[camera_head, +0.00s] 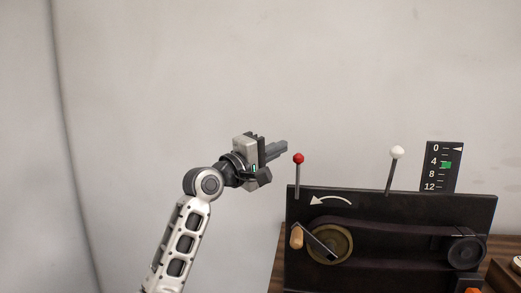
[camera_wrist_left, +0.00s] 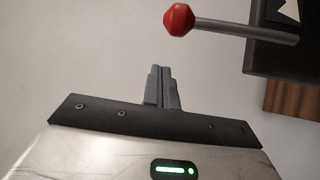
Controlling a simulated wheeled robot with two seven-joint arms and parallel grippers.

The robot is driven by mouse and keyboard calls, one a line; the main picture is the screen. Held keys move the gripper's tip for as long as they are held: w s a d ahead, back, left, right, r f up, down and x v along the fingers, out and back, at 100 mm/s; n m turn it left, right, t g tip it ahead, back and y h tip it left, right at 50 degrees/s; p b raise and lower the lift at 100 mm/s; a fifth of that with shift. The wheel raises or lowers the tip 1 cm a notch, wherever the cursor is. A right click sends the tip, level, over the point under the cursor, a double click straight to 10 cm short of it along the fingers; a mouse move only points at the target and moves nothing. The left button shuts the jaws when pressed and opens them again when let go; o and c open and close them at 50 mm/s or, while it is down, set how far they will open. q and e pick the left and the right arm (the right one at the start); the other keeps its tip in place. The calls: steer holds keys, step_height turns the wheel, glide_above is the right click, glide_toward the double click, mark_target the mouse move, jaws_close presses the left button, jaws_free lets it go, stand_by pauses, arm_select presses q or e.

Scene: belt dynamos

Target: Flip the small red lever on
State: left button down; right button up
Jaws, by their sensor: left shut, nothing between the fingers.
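The small red lever (camera_head: 298,159) is a thin rod with a red knob, standing upright at the top left of a black belt panel (camera_head: 375,197). In the left wrist view its red knob (camera_wrist_left: 179,20) is at the top middle, and its rod runs right toward the dark panel. My left gripper (camera_head: 284,147) is shut and empty. Its fingertips are just left of the red knob and slightly above it in the head view, with a small gap. In the left wrist view the shut fingers (camera_wrist_left: 159,72) are apart from the knob. My right gripper is out of view.
A white-knobbed lever (camera_head: 396,153) leans at the panel's top right, beside a scale (camera_head: 443,166) marked 0 to 12. A crank with a wooden handle (camera_head: 297,237) sits on a brass wheel below a curved white arrow. The space left of the panel is clear.

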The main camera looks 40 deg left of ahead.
mark_target(298, 177)
arm_select(q)
steer(key=d, duration=0.1)
steer(key=s+d, duration=0.1)
steer(key=s+d+p, duration=0.1)
steer(key=shift+d+f, duration=0.2)
steer(key=shift+f, duration=0.2)
